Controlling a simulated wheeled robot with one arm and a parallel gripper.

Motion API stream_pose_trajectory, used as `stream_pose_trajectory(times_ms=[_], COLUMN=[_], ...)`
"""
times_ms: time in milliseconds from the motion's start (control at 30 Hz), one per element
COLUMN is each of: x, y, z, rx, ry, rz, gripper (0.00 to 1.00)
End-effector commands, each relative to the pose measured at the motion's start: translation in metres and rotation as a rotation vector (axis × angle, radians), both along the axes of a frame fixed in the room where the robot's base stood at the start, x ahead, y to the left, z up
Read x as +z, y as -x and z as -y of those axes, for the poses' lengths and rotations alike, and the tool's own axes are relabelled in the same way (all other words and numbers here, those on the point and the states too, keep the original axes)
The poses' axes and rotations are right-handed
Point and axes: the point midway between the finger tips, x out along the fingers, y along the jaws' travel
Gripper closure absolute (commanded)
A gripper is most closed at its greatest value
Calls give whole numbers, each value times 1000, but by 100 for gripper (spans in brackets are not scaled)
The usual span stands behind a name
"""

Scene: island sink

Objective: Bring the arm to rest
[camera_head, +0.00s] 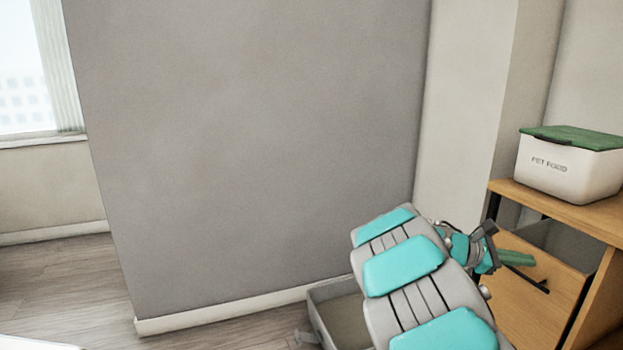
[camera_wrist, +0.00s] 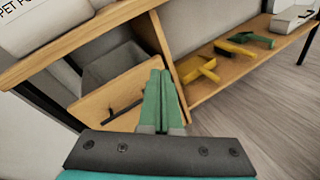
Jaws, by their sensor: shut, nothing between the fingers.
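My gripper (camera_head: 516,258) is at the end of my grey and turquoise arm, which reaches out to the right in the head view. Its two green fingers are together with nothing between them; they also show in the wrist view (camera_wrist: 161,85). The fingers appear in front of the wooden drawer front (camera_head: 540,285), near its dark handle (camera_wrist: 125,108). I cannot tell whether they touch it. The drawer is pulled out, and its grey inside (camera_wrist: 112,68) looks empty where visible.
A white pet food box (camera_head: 568,168) with a green lid stands on the wooden unit (camera_head: 590,218). Yellow and green items (camera_wrist: 235,47) lie on a lower shelf. A grey open bin (camera_head: 340,318) is beside my arm. Open floor (camera_head: 60,290) lies left.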

Motion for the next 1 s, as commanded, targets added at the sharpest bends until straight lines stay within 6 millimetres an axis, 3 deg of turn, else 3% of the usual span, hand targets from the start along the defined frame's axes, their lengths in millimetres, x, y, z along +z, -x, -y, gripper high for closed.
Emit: stream_pose_trajectory(times_ms=[33,200,467,667,1000], x=[7,8,-15,-41,-76], y=[23,96,192,251,337], z=[-2,-17,-70,-132,-261], rx=[-47,-205,-437,-611,-884], ry=[-37,-181,-427,-636,-981], rz=[54,232,464,596,681], gripper=[100,100,100,100,100])
